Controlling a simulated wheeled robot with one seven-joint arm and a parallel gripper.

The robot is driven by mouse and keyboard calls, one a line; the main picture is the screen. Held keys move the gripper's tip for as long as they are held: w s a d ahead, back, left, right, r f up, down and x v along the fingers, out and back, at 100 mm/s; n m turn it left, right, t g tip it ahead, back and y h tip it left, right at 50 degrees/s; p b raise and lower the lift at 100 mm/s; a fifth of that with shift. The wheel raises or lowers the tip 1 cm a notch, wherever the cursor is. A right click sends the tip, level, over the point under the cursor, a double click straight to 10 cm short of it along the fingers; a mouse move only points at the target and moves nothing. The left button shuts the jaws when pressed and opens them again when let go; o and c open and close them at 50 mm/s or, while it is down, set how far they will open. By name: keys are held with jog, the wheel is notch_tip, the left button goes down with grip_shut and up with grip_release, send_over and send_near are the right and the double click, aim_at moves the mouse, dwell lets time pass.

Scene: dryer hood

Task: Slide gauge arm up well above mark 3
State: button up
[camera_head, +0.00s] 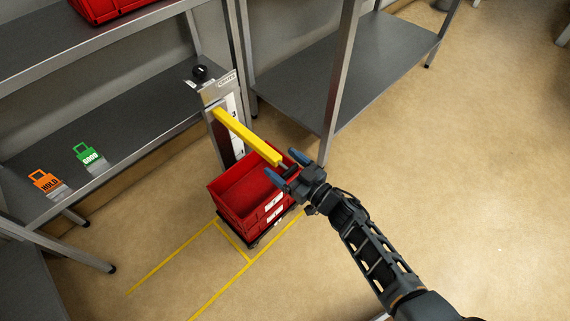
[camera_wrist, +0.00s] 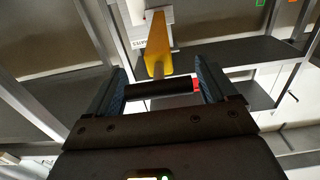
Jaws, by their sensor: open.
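The gauge arm (camera_head: 248,138) is a yellow bar, sticking out from an upright metal gauge post (camera_head: 222,140) above a red crate. A white scale strip (camera_head: 232,108) runs up the post; its marks are too small to read. My gripper (camera_head: 285,166) is open at the bar's free end, with blue fingertips to either side of it in this view. In the wrist view the gauge arm (camera_wrist: 157,45) points towards my gripper (camera_wrist: 160,88), lined up between the open fingers. I cannot tell whether either finger touches it.
Stacked red crates (camera_head: 243,192) stand on a low dark base beneath the bar, inside yellow floor lines. Grey shelves (camera_head: 110,135) are at left, with orange HOLD and green GOOD tags. Another shelf (camera_head: 350,60) stands behind at right. The floor at right is clear.

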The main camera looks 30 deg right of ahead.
jog(key=shift+s, duration=0.1)
jog(key=p+v, duration=0.1)
jog(key=v, duration=0.6)
jog(key=shift+s+d, duration=0.1)
jog(key=shift+s, duration=0.15)
jog(key=s+r+m+h+p, duration=0.1)
jog(key=s+r+h+p, duration=0.1)
jog(key=s+r, duration=0.6)
jog(key=s+r+h+p, duration=0.2)
jog(key=s+r, duration=0.2)
jog(key=s, duration=0.8)
jog(key=s+a+r+m+g+p, duration=0.1)
jog(key=s+r+p, duration=0.1)
jog(key=s+r, duration=0.4)
jog(key=s+a+r+m+g+h+p, duration=0.1)
jog(key=s+r, duration=0.6)
jog(key=r, duration=0.8)
jog(key=shift+s+r+m+h+p, duration=0.2)
jog(key=shift+r+m+h+p, duration=0.1)
jog(key=shift+p, duration=0.1)
jog(key=shift+o, duration=0.3)
jog(key=shift+a+f, duration=0.1)
jog(key=shift+a, duration=0.05)
